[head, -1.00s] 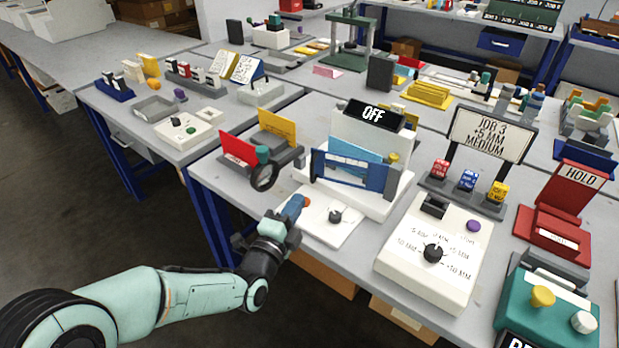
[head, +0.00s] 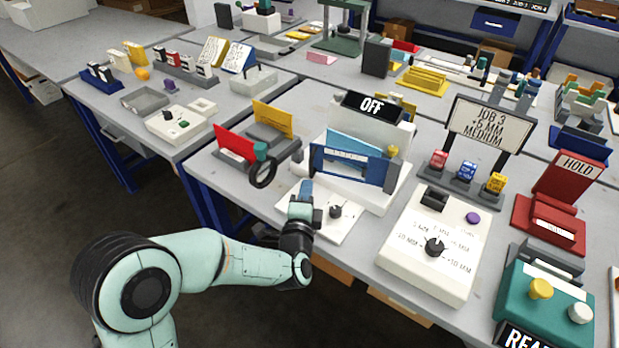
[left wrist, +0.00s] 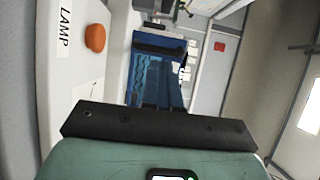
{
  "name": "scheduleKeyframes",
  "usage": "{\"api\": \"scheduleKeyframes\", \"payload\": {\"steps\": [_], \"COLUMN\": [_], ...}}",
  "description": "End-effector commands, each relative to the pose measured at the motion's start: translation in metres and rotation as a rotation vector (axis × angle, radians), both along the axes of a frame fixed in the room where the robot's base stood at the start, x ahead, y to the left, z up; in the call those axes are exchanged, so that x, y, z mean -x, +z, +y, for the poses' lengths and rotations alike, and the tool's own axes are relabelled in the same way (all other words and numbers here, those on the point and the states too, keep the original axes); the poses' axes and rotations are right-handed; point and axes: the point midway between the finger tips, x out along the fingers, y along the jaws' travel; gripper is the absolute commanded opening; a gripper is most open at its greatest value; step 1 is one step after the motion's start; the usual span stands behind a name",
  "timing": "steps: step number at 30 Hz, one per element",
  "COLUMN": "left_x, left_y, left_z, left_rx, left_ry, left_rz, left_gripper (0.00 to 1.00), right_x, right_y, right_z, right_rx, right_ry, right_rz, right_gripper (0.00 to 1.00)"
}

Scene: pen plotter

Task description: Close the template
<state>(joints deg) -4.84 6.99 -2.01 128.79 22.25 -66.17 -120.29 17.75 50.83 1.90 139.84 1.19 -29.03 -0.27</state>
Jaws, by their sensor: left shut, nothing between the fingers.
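The template appears to be the dark blue slotted frame (head: 333,172), standing raised at the front of the white plotter (head: 385,205). A light blue panel (head: 346,146) slopes behind it. Blue slotted parts (left wrist: 145,75) also show in the left wrist view, seen close and turned sideways. My left gripper (head: 306,188) is shut and empty. It is in front of and below the frame's left end, with a gap showing between them. The fingertips are hard to make out in the left wrist view. My right gripper is not in view.
A white plate with a black knob (head: 336,212) lies beside my left gripper. A black ring-shaped tool (head: 263,173) is to its left. An OFF display (head: 373,106) tops the plotter. An orange button (left wrist: 95,38) beside a LAMP label shows in the left wrist view.

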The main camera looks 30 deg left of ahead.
Motion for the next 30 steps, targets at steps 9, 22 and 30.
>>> {"api": "scheduleKeyframes", "payload": {"steps": [9, 22, 30], "left_x": [-0.039, -0.043, -0.067], "left_y": [-0.002, -0.001, -0.001], "left_z": [0.017, 0.018, 0.033], "left_rx": [-0.001, 0.0, -0.002], "left_ry": [0.0, -0.002, -0.1], "left_rz": [0.001, 0.0, 0.0], "left_gripper": [0.0, 0.0, 0.0], "right_x": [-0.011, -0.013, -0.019], "right_y": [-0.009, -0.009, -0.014], "right_z": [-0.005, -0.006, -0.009], "right_rx": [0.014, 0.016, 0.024], "right_ry": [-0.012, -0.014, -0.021], "right_rz": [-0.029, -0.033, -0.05], "right_gripper": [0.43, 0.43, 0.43]}}
